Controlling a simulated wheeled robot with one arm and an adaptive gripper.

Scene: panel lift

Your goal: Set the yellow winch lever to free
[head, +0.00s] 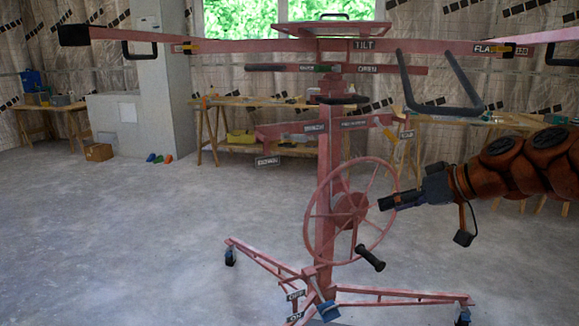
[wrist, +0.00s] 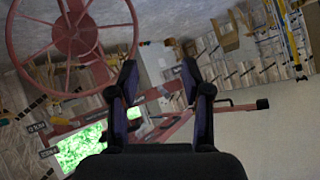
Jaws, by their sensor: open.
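The pink panel lift (head: 324,180) stands in the middle of the head view, with a large spoked winch wheel (head: 350,210) and a black crank grip (head: 370,258). The wheel also shows at upper left in the wrist view (wrist: 75,35). Small label plates, too small to read surely, sit on the pink bracket (head: 284,130) above the wheel. My gripper (head: 384,203) is just right of the wheel in the head view. In the wrist view its two fingers are apart and empty (wrist: 158,80).
The lift's pink support arms spread across the top, with black U-shaped bars hanging. Its wheeled legs (head: 262,258) spread over the floor. Wooden workbenches (head: 230,102) stand by the back wall.

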